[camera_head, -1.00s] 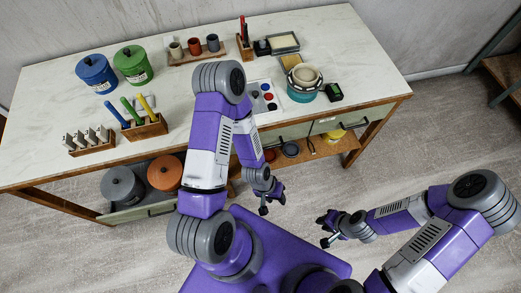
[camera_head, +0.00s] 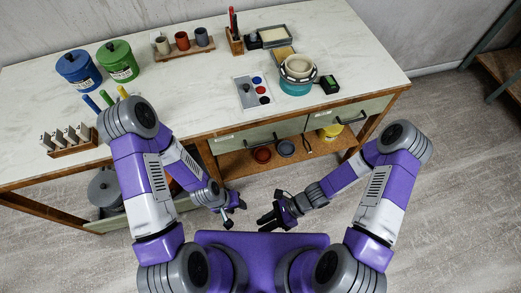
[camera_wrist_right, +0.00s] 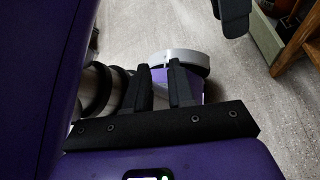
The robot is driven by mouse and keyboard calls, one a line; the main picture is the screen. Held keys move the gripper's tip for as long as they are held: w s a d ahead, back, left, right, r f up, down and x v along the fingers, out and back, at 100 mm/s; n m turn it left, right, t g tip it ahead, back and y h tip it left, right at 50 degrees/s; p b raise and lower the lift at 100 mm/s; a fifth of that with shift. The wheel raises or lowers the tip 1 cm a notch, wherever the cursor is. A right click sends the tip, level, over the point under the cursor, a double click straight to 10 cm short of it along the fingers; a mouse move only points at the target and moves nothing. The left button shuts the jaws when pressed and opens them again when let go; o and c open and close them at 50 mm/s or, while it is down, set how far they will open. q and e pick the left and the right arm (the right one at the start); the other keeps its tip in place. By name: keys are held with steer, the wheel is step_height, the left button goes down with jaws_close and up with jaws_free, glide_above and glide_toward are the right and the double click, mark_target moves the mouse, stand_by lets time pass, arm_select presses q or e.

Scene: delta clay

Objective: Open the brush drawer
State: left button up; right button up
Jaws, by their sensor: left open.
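Two pale green drawer fronts sit under the worktop's front edge: a left drawer (camera_head: 235,141) and a right drawer (camera_head: 372,107). Both have dark bar handles and look shut. Their labels are too small to read, so I cannot tell which is the brush drawer. My left gripper (camera_head: 233,206) is open and empty, in front of and below the left drawer, apart from it. My right gripper (camera_head: 270,212) is open and empty, just to its right and clear of the table. In the right wrist view its fingers (camera_wrist_right: 161,85) stand apart with nothing between them.
Bowls and a yellow pot (camera_head: 331,131) stand on the lower shelf (camera_head: 235,163).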

steer(key=w+a+m+t+y+b, duration=0.35)
steer(key=w+m+t+y, duration=0.2)
steer(key=w+m, duration=0.35)
steer(key=m+t+h+b, duration=0.3)
steer(key=m+t+b, duration=0.1)
steer(key=m+t, duration=1.25)
glide_toward(262, 145)
steer(key=w+a+r+m+g, duration=0.1)
steer(key=w+m+g, duration=0.1)
steer(key=w, duration=0.1)
steer(key=b+x, duration=0.1)
steer(key=x, duration=0.6)
steer(key=shift+s+a+r, duration=0.1)
steer(key=shift+s+r, duration=0.05)
steer(key=shift+r, duration=0.05)
arm_select(q)
step_height(262, 145, down, 10)
steer(key=shift+f, duration=0.1)
arm_select(e)
jaws_close()
